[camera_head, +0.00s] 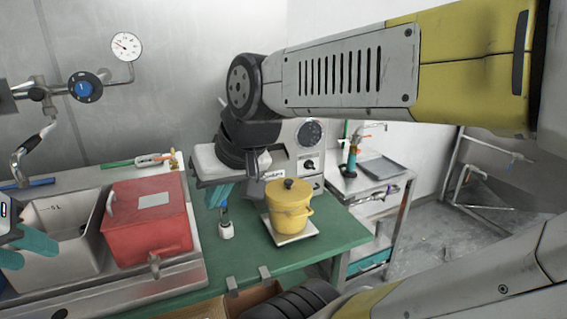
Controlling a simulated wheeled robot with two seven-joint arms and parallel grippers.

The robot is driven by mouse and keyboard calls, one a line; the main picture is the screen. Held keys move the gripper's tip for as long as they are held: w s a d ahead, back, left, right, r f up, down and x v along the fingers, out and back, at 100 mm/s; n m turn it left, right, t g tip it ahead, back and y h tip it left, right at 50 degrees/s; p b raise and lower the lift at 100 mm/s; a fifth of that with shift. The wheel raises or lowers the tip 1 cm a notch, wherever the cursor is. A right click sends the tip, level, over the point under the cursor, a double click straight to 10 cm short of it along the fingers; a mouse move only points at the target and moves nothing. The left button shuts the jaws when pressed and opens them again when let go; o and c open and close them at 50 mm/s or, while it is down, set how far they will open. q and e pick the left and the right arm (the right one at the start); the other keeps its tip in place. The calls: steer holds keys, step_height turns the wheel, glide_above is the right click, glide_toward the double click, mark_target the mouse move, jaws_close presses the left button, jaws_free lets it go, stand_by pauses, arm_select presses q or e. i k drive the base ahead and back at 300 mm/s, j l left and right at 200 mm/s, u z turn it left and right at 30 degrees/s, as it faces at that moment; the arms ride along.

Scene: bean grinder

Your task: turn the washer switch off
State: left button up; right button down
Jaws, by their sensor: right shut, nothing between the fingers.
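A pale machine (282,150) stands at the back of the green table, with a round dial (310,132) and a small dark knob (309,165) on its front. A blue round knob (85,88) sits on the wall piping at the upper left. I cannot tell for sure which is the washer switch. My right gripper (224,193) is shut and empty, fingers down, left of the machine's knob; its arm hides part of the machine. My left gripper (30,252) is at the left edge by the sink, partly cut off, its teal fingers apart.
A yellow pot (288,206) stands on a pale plate on the green table (240,262). A small white bottle (226,230) is left of it. A red box (148,222) sits at the sink (62,222). A metal side table (352,185) is behind right.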

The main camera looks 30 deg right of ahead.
mark_target(308, 164)
steer(key=z, duration=1.4)
